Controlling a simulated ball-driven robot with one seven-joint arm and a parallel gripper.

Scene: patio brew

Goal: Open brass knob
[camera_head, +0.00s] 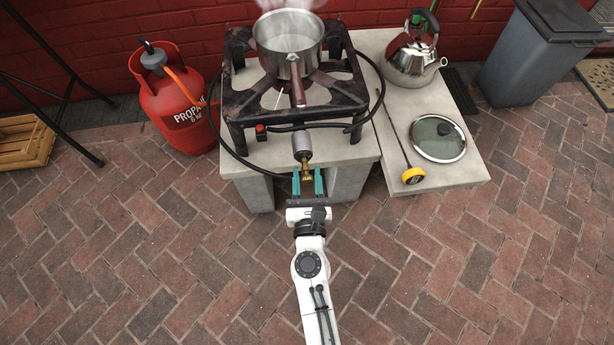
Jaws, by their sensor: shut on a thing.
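My gripper (307,182) reaches up from the bottom of the view. Its two green fingers are on either side of the knob and shut on it. The fingers hide part of the knob, and its turn position cannot be told.
A steaming saucepan (289,40) stands on the black burner (236,104), its handle pointing toward me. A red propane cylinder (180,108) stands left. A kettle (412,58), glass lid (437,138) and yellow-ended thermometer (413,176) lie right. The brick floor in front is clear.

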